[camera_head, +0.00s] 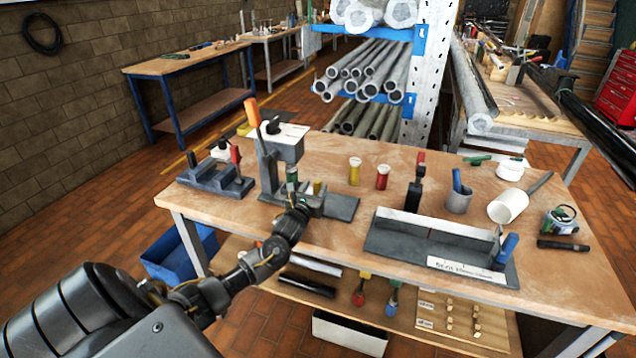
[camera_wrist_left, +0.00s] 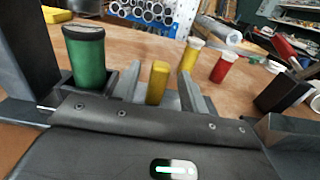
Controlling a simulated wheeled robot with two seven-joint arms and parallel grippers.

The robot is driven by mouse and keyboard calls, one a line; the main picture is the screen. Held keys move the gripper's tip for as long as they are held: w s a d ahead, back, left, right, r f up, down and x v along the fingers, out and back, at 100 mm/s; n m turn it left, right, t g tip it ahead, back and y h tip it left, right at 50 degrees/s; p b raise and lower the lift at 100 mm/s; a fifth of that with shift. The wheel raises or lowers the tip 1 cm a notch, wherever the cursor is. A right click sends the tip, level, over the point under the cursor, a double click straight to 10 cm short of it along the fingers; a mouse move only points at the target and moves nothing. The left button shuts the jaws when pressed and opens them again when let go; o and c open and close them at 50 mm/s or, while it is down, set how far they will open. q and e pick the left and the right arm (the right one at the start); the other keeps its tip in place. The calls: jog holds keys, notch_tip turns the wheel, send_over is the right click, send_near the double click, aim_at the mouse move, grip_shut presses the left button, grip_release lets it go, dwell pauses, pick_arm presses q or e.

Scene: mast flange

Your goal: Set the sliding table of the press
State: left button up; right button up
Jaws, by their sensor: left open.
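The press (camera_head: 268,165) stands at the left of the workbench, with an orange-handled lever (camera_head: 252,112) and a grey base. A flat dark grey plate (camera_head: 341,208) sits at the right of its base; I cannot tell if it is the sliding table. A green cylinder (camera_wrist_left: 86,60) stands in a dark holder at the press. A small yellow block (camera_wrist_left: 157,82) stands upright right of it. My left gripper (camera_wrist_left: 162,90) is open at the press front, its two grey fingers either side of the yellow block, with gaps visible. My right gripper is not in view.
A dark grey fixture (camera_head: 400,240) lies to the right. A grey clamp block (camera_head: 215,178) is left of the press. Cups and a can occupy the bench's right end.

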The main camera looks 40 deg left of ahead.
aim_at(316, 185)
pick_arm(q)
jog(key=shift+x, duration=1.6)
grip_shut()
